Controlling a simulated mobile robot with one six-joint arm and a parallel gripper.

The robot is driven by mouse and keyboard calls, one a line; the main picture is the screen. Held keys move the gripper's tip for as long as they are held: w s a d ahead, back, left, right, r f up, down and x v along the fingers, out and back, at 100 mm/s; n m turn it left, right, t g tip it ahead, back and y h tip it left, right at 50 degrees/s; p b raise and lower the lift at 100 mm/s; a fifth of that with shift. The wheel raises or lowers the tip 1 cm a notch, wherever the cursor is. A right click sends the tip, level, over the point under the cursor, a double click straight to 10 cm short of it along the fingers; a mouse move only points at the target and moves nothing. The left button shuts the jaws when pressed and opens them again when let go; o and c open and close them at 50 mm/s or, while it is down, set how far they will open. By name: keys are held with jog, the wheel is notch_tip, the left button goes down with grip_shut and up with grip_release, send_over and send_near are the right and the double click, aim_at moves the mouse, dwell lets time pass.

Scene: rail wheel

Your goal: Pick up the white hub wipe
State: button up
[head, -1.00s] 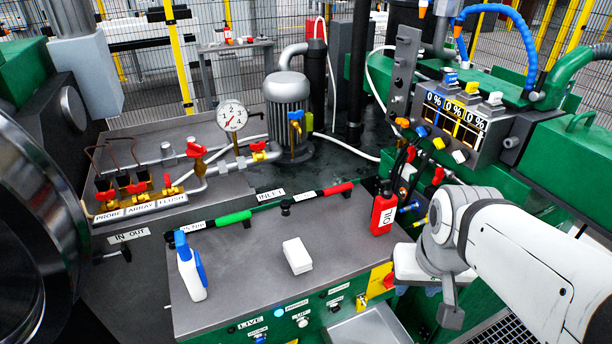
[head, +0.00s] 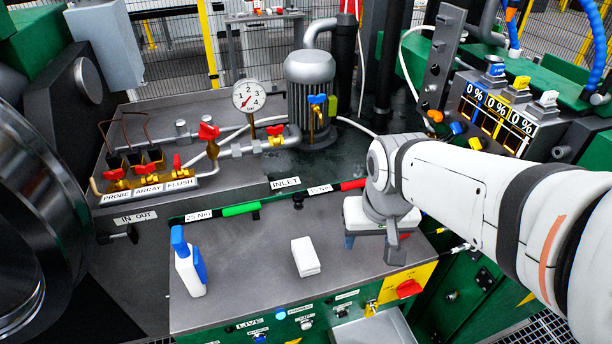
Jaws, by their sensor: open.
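The white hub wipe (head: 306,257) is a small white block-shaped pad lying on the grey top of the green cabinet (head: 250,285), near its middle. My gripper (head: 366,245) hangs over the right part of the same top, to the right of the wipe and apart from it. Its fingers are mostly hidden under the white wrist housing, and nothing shows held in it. The wipe is in full view.
A white and blue spray bottle (head: 188,265) stands left of the wipe. Green (head: 240,209) and red-handled (head: 353,184) torque wrenches lie along the back edge. A pressure gauge (head: 249,96) and valves stand behind. The top between bottle and wipe is clear.

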jog(key=shift+o, duration=1.2)
jog(key=w+a+f+n+g, duration=0.1)
jog(key=w+a+f, duration=0.4)
jog(key=w, duration=0.1)
jog(key=shift+w+a+n, duration=0.3)
jog(key=shift+w+a, duration=0.1)
jog(key=n+g, duration=0.1)
send_over(305, 251)
jog(key=f, duration=0.5)
jog(key=shift+d+f, duration=0.1)
jog(key=shift+d, duration=0.2)
jog(key=shift+a+f, duration=0.2)
jog(key=shift+f, duration=0.15)
notch_tip(305, 251, down, 8)
jog(key=shift+r, duration=0.2)
jog(key=shift+c, duration=0.3)
jog(key=c, duration=1)
